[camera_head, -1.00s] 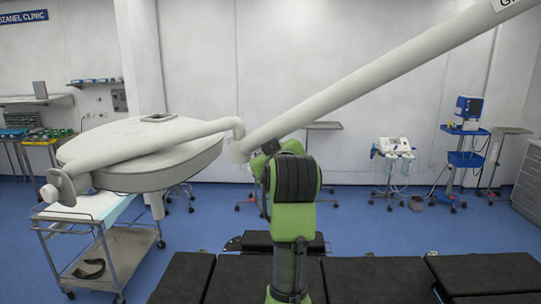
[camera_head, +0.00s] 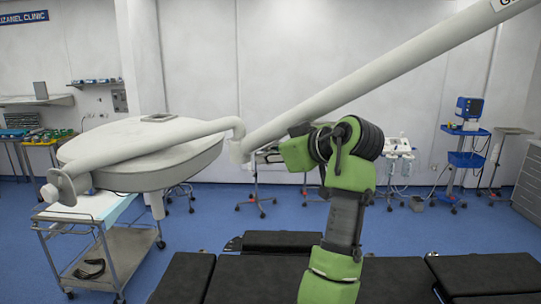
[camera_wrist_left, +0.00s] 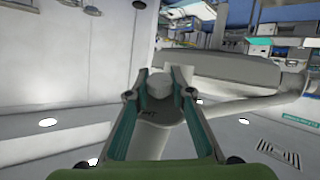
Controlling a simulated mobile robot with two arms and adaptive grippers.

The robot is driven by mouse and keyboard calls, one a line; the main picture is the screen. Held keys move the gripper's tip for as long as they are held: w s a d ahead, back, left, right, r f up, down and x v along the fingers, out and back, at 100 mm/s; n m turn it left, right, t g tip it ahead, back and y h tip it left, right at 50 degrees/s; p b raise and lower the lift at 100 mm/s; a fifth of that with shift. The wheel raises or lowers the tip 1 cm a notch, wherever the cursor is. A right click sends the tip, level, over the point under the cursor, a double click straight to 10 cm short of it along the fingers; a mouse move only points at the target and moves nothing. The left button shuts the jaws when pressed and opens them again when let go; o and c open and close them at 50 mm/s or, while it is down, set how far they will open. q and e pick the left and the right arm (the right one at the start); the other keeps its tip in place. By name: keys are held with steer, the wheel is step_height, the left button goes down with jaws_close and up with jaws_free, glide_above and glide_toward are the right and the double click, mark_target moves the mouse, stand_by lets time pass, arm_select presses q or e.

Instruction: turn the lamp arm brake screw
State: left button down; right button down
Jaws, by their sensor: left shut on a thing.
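The white surgical lamp arm (camera_head: 330,97) slopes down from the upper right to a joint (camera_head: 238,148) beside the round lamp head (camera_head: 145,155). In the left wrist view, the brake screw (camera_wrist_left: 159,84) is a pale round knob on the underside of the lamp arm (camera_wrist_left: 158,128). My left gripper (camera_wrist_left: 161,76) is shut on this knob, with one finger on each side. In the head view, my green arm reaches toward the joint, and its fingers and the screw cannot be made out. My right gripper is not in view.
A black padded operating table (camera_head: 400,280) lies below my arm. A steel trolley (camera_head: 120,255) stands at left. A blue monitor stand (camera_head: 466,155) and other wheeled equipment stand at the back. Blue floor (camera_head: 205,218) shows between them.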

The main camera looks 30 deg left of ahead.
arm_select(q)
steer(key=c, duration=1.8)
jaws_free()
steer(key=shift+f, duration=0.1)
steer(key=shift+o, duration=0.2)
steer(key=shift+t, duration=0.4)
